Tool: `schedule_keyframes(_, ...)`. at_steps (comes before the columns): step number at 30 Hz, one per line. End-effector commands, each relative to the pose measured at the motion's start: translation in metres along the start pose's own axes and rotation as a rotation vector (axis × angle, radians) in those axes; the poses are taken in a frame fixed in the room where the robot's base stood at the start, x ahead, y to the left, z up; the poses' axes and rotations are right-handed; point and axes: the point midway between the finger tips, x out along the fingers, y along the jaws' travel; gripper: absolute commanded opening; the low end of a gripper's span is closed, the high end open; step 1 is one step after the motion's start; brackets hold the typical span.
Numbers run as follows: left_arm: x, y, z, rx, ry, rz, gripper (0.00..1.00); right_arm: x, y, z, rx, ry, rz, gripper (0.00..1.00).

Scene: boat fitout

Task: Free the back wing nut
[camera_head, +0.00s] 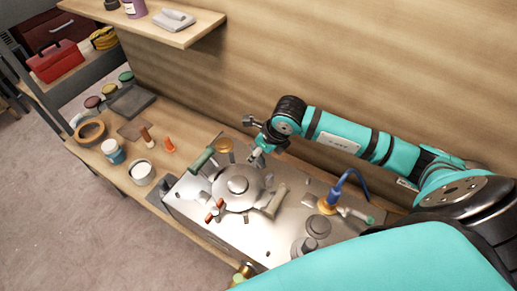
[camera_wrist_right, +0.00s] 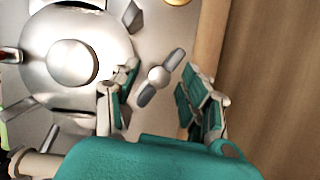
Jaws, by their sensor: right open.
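The grey wing nut (camera_wrist_right: 160,75) shows in the right wrist view, with its two wings slanting, beside a round metal cover (camera_wrist_right: 65,60). My right gripper (camera_wrist_right: 162,88) is open, with one finger on each side of the wing nut and visible gaps between. I cannot tell how far its fingertips are above the nut. In the head view my right gripper (camera_head: 258,153) is low over the back of the metal housing (camera_head: 285,235), behind the round cover (camera_head: 238,202); it hides the nut there. My left gripper is not in view.
A green-handled tool (camera_head: 201,160), red-tipped piece (camera_head: 214,210) and blue-and-amber tool (camera_head: 332,198) are on or around the housing. Jars, a tape ring (camera_head: 90,133) and an open can (camera_head: 142,172) stand left on the bench. The wooden wall (camera_head: 330,60) rises close behind.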

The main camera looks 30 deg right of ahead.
Motion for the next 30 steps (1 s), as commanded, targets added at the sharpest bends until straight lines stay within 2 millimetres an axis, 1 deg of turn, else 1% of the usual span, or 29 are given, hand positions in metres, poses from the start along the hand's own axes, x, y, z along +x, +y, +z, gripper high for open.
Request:
schedule_keyframes(3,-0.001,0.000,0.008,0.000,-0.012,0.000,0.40,0.003,0.000,0.000,0.000,0.000,0.000,0.46)
schedule_keyframes(9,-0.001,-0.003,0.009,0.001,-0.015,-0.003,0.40,0.003,0.000,0.000,0.000,0.000,0.000,0.46)
schedule_keyframes(18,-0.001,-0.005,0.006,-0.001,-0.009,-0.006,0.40,0.003,0.000,0.000,0.000,0.000,0.000,0.06)
schedule_keyframes(20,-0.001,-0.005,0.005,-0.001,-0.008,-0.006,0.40,0.003,0.000,0.000,0.000,0.000,0.000,0.00)
schedule_keyframes(26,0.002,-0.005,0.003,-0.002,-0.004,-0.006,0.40,0.003,0.000,0.000,-0.007,0.000,0.003,0.00)
schedule_keyframes(30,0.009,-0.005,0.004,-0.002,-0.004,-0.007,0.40,0.005,-0.001,-0.001,-0.041,-0.001,0.016,0.00)
